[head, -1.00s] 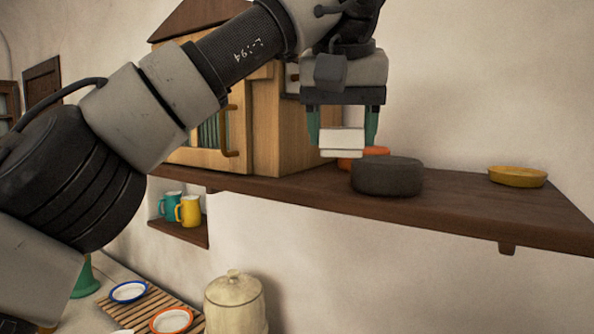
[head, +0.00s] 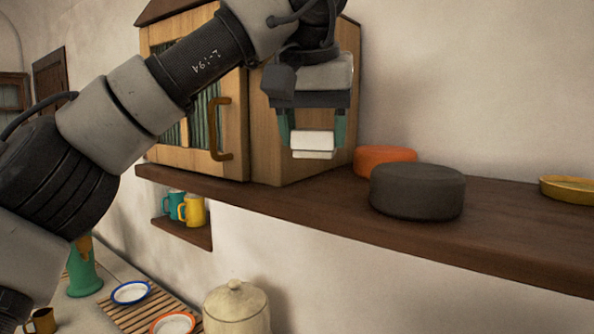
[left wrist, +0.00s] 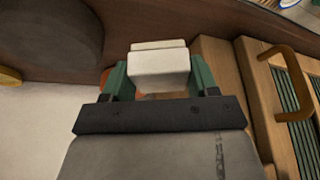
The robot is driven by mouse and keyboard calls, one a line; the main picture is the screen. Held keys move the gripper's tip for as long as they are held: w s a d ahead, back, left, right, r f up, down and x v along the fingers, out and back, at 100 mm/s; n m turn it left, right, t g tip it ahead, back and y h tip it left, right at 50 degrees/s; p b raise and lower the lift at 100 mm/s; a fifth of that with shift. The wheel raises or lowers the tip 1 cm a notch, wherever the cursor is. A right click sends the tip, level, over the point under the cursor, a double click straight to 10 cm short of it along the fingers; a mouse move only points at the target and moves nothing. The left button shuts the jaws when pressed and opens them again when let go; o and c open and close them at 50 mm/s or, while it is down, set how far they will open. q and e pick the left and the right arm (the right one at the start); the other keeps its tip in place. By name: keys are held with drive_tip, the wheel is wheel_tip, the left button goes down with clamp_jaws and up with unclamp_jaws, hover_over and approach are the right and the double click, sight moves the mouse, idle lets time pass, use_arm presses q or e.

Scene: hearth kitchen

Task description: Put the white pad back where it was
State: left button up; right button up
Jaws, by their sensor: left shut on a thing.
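My left gripper (head: 312,133) is shut on the white pad (head: 312,143), a small pale block with a thinner lower layer showing beneath it. In the head view it hangs in front of the wooden cabinet's side, above the dark shelf (head: 330,205). The left wrist view also shows the white pad (left wrist: 159,68) between the green fingers of my left gripper (left wrist: 160,75). An orange round pad (head: 383,158) and a larger dark grey round pad (head: 417,191) lie on the shelf to the right. My right gripper is out of view.
The wooden cabinet (head: 300,140) with a curved handle stands on the shelf at left. A yellow dish (head: 570,190) lies at the shelf's right. Bare shelf shows between the grey pad and the dish. Mugs (head: 191,209) sit in a niche below.

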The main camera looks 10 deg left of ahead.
sight(298, 196)
use_arm(q)
drive_tip(key=w+a+f, duration=0.2)
drive_tip(key=shift+a, duration=0.4)
drive_tip(key=shift+d+f+p, duration=0.1)
drive_tip(key=shift+f+p, duration=0.2)
drive_tip(key=shift+s+d+f+p, duration=0.1)
drive_tip(key=shift+s+f+p, duration=0.1)
drive_tip(key=shift+f, duration=0.35)
drive_tip(key=shift+s+d+f+p, duration=0.1)
drive_tip(key=shift+s+f+p, duration=0.05)
drive_tip(key=shift+f, duration=0.35)
drive_tip(key=shift+a+f, duration=0.1)
drive_tip(key=shift+f, duration=0.25)
drive_tip(key=shift+w+f, duration=0.15)
drive_tip(key=shift+f, duration=0.1)
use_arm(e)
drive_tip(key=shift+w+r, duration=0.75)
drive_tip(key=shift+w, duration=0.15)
use_arm(q)
drive_tip(key=o, duration=0.7)
drive_tip(key=shift+o, duration=1)
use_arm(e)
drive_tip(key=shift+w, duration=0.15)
